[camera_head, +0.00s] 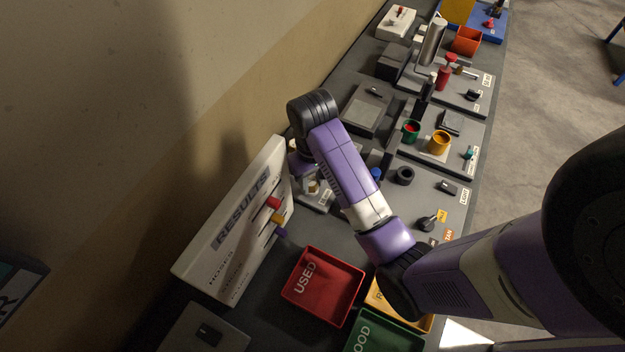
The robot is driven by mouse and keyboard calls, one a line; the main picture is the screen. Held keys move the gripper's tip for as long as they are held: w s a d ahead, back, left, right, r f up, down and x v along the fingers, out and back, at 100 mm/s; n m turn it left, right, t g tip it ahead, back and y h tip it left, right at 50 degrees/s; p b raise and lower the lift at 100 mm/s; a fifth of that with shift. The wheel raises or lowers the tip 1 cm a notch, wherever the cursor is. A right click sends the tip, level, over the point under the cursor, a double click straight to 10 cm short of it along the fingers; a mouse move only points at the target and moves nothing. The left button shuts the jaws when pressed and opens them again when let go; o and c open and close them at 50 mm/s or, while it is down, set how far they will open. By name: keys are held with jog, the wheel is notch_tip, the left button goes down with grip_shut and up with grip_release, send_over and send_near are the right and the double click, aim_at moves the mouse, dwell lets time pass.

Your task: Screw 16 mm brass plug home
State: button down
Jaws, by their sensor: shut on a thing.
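My gripper (306,178) points down at the end of my purple arm, just right of the white results board. It is small in the picture and partly covered by my own wrist. A small brass-coloured piece (313,187) shows at its fingertips, and my gripper looks shut on it; this appears to be the brass plug. Below it is a light grey fixture plate (318,200) with a dark label. I cannot tell whether the plug is in a hole or how deep it sits.
The results board (235,225) with coloured pegs stands close on the left. A red tray (322,287), a yellow tray (385,300) and a green tray (385,335) lie nearer. A dark ring (404,175), a black knob (427,222) and several fixture plates fill the bench to the right and beyond.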

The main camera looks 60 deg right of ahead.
jog(key=shift+s+m, duration=0.1)
jog(key=shift+m, duration=0.5)
jog(key=c, duration=0.9)
grip_release()
jog(key=shift+c, duration=0.2)
